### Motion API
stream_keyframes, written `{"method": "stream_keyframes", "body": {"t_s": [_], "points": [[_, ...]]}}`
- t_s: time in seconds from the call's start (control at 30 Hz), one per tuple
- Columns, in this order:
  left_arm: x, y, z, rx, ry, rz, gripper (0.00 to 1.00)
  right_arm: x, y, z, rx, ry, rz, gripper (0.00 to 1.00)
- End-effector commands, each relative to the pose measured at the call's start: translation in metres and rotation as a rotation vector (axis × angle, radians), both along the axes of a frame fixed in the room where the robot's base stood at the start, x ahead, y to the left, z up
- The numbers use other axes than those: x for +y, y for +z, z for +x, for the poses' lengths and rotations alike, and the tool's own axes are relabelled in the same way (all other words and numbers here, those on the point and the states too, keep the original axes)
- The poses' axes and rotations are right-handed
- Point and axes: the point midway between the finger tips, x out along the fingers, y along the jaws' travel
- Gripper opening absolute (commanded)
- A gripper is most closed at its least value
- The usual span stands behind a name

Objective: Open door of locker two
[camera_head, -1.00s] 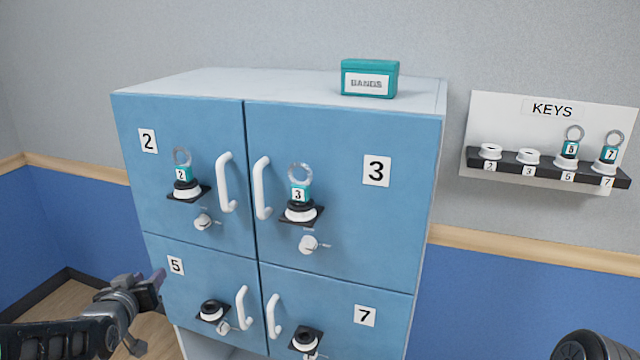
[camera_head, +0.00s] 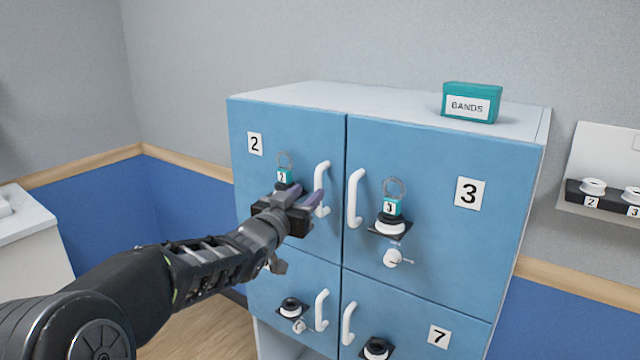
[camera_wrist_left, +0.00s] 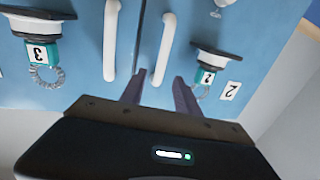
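The blue door of locker two (camera_head: 290,140) is closed at the cabinet's upper left. Its white vertical handle (camera_head: 321,172) is near the door's right edge. My left gripper (camera_head: 308,195) is in front of the handle's lower part. In the left wrist view, upside down, the two fingers (camera_wrist_left: 158,88) are apart and empty, pointing toward the handle (camera_wrist_left: 165,48), which lines up between them without clear contact. The teal key tag 2 (camera_head: 284,175) with its ring stands in the lock holder, partly hidden by my gripper. My right gripper is not in view.
Locker three's door (camera_head: 450,230), handle (camera_head: 355,198) and tag 3 (camera_head: 391,206) are just right. Lockers with handles are below. A teal BANDS box (camera_head: 471,102) sits on top. A key shelf (camera_head: 600,196) is at the right wall, a white unit (camera_head: 25,235) at left.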

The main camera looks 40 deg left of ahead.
Motion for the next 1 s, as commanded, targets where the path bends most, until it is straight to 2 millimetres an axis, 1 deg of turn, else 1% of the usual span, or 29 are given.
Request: {"method": "stream_keyframes", "body": {"t_s": [0.3,0.4,0.5,0.8,0.87,1.0], "points": [[0.010,0.000,0.046,0.002,-0.001,-0.005,0.38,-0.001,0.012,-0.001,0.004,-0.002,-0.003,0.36],[0.012,0.001,0.058,0.001,-0.001,-0.003,0.38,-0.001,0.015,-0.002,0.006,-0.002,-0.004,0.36],[0.014,0.000,0.066,0.001,-0.001,-0.002,0.38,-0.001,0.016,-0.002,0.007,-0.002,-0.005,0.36],[0.015,0.000,0.069,0.000,0.000,-0.001,0.38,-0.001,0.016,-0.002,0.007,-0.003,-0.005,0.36],[0.015,0.000,0.069,0.000,0.000,-0.001,0.34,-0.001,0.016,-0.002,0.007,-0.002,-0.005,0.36],[0.015,0.000,0.068,0.000,0.000,-0.001,0.22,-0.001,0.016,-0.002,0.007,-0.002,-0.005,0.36]]}}
